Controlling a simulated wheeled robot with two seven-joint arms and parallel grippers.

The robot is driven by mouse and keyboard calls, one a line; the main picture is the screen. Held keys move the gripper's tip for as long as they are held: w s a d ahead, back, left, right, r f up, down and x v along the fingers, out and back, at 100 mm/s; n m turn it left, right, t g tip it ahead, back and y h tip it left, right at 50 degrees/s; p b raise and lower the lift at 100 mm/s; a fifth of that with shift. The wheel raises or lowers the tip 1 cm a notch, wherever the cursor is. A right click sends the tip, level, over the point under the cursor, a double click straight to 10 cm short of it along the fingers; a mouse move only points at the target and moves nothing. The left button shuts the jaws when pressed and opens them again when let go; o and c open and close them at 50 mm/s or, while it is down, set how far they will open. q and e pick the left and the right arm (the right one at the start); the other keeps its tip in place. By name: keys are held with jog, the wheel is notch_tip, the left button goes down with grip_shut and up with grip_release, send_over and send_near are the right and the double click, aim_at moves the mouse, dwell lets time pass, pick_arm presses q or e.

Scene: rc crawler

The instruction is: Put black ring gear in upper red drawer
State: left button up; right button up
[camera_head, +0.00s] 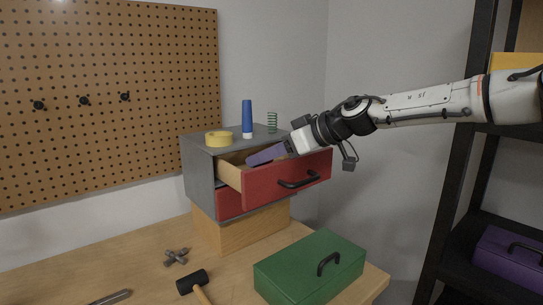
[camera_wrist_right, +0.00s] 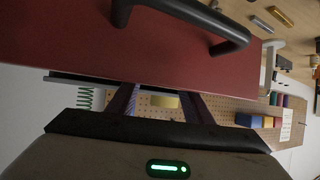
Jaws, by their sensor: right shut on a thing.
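The upper red drawer (camera_head: 312,172) of the grey cabinet is pulled open, and its black handle (camera_head: 297,181) faces front. Its red front and handle (camera_wrist_right: 232,37) fill the top of the right wrist view. My right gripper (camera_head: 257,158) reaches over the front from the right, with its purple fingers slanting down into the opening. In the right wrist view its fingers (camera_wrist_right: 160,95) stand apart and pass behind the drawer front. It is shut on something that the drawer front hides. The black ring gear cannot be made out in either view. My left gripper is not in view.
A yellow ring (camera_head: 218,138), a blue bottle (camera_head: 247,118) and a green spring (camera_head: 272,122) stand on the cabinet (camera_head: 199,177). The lower red drawer (camera_head: 230,204) looks nearly closed. A green toolbox (camera_head: 290,268) and a mallet (camera_head: 192,281) are on the bench. A black shelf (camera_head: 456,170) stands right.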

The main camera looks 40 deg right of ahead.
jog(key=w+d, duration=0.2)
jog(key=d, duration=0.1)
jog(key=shift+w+p, duration=0.1)
jog(key=shift+p, duration=0.3)
jog(key=shift+a+f, duration=0.1)
jog(key=shift+f, duration=0.45)
jog(key=o, duration=1.1)
jog(key=shift+f, duration=0.15)
jog(key=shift+o, duration=0.2)
jog(key=shift+s+r, duration=0.5)
jog(key=shift+s, duration=0.05)
jog(key=v, duration=1.1)
jog(key=shift+f, duration=0.15)
